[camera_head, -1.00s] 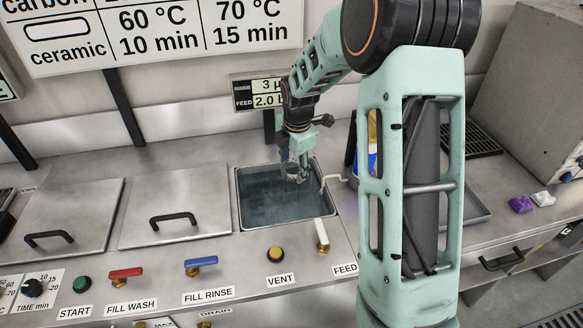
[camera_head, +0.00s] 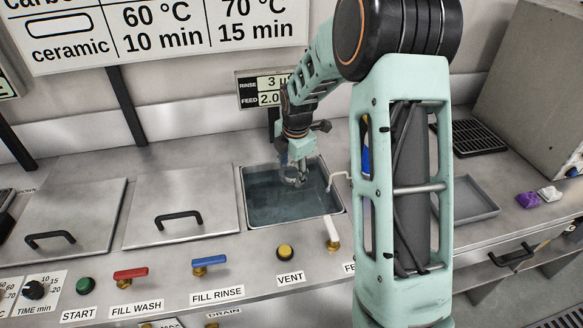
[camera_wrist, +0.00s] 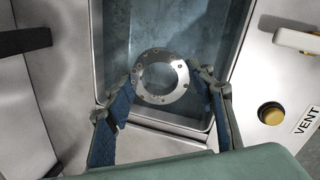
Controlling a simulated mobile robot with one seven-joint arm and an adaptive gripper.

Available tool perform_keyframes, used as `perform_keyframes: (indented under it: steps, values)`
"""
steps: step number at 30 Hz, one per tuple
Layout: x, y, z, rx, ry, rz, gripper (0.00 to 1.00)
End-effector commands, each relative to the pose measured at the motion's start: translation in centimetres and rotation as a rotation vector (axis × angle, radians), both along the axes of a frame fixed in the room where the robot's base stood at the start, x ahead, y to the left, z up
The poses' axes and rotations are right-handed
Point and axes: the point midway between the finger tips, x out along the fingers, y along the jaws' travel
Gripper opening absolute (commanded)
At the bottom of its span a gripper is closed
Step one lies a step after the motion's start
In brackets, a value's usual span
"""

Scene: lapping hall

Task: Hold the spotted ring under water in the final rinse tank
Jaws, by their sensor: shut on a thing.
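The spotted ring (camera_wrist: 161,98) is a flat, shiny metal ring with small dark dots around its face. My gripper (camera_wrist: 170,82) is shut on it, with one blue-padded finger at each side. In the head view my gripper (camera_head: 293,176) points down inside the opening of the square metal rinse tank (camera_head: 296,224), towards its back right. The tank holds bluish water (camera_head: 272,205), which also shows behind the ring in the wrist view (camera_wrist: 163,28). The ring looks bright and clear; I cannot tell whether it touches the water.
A bent spout (camera_head: 338,176) reaches over the tank's right rim. A white-handled valve (camera_head: 331,230) and a yellow VENT button (camera_head: 285,252) sit in front. Two closed lids with black handles lie left (camera_head: 180,215). A shallow tray (camera_head: 472,208) lies right, partly behind my arm.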

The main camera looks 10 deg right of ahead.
Motion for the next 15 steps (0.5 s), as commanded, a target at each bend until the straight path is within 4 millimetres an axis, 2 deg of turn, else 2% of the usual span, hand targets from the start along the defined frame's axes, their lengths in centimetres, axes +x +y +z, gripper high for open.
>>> perform_keyframes:
  steps: [1, 15]
  values:
    - [0.1, 0.0, -0.9, -0.001, -0.001, 0.0, 0.15]
    - [0.0, 0.1, -5.6, 0.0, -0.001, 0.0, 0.15]
